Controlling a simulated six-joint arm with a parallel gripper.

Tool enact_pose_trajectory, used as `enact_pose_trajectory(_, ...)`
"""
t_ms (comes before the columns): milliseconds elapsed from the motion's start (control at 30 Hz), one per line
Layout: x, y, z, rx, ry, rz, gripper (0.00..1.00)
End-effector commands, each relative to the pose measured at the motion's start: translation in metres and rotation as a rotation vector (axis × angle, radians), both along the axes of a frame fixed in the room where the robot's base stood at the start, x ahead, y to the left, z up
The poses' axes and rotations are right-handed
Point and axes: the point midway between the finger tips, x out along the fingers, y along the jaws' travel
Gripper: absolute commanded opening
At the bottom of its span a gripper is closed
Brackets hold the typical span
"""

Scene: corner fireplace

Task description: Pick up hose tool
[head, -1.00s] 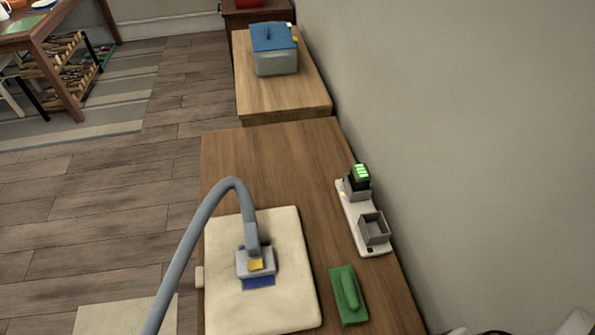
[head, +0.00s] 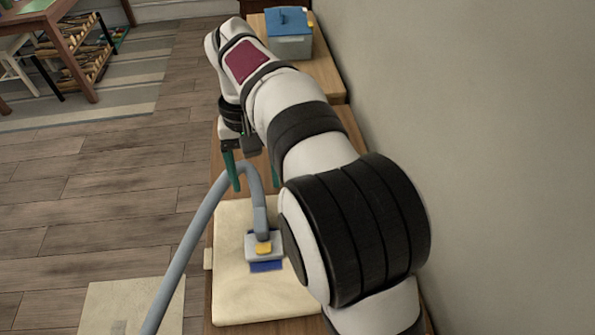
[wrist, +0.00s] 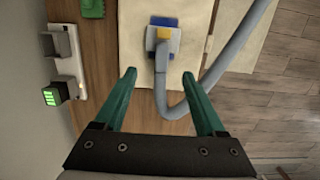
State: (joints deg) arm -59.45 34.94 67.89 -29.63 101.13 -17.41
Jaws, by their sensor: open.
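The hose tool (head: 263,246) is a grey head with a yellow tab and a blue lower edge. It lies on a cream pad (head: 233,302) on the wooden table, and a grey hose (head: 187,245) arches up from it and off the left side. The tool also shows in the wrist view (wrist: 163,36), at top centre. My gripper (wrist: 160,72) has two green fingers spread apart with nothing held. The hose passes through the view between and beyond the fingers. In the head view my gripper (head: 255,180) hangs above the table, farther back than the tool head, near the hose's arch.
In the wrist view, a green block (wrist: 92,8) and a white charger strip (wrist: 73,68) with a green-lit battery (wrist: 53,95) lie at left. A blue-lidded box (head: 289,38) stands on the farther table. The wall bounds the right in the head view; the floor is open at left.

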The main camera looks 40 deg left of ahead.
Motion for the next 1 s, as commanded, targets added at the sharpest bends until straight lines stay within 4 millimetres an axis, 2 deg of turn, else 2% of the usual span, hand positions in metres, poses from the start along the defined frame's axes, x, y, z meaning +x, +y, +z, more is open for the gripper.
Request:
enact_pose_trajectory(67,0.0,-0.002,-0.01,-0.004,0.001,0.0,0.72)
enact_pose_trajectory(300,-0.007,-0.008,-0.077,-0.003,0.003,-0.003,0.72)
enact_pose_trajectory(533,-0.01,-0.008,-0.112,-0.001,0.002,-0.003,0.72)
enact_pose_trajectory(700,-0.014,-0.004,-0.145,0.0,0.001,-0.005,0.72)
enact_pose_trajectory(800,-0.014,-0.005,-0.155,0.0,0.0,-0.004,0.72)
enact_pose_trajectory(1000,-0.014,-0.005,-0.156,0.002,-0.001,-0.005,0.72)
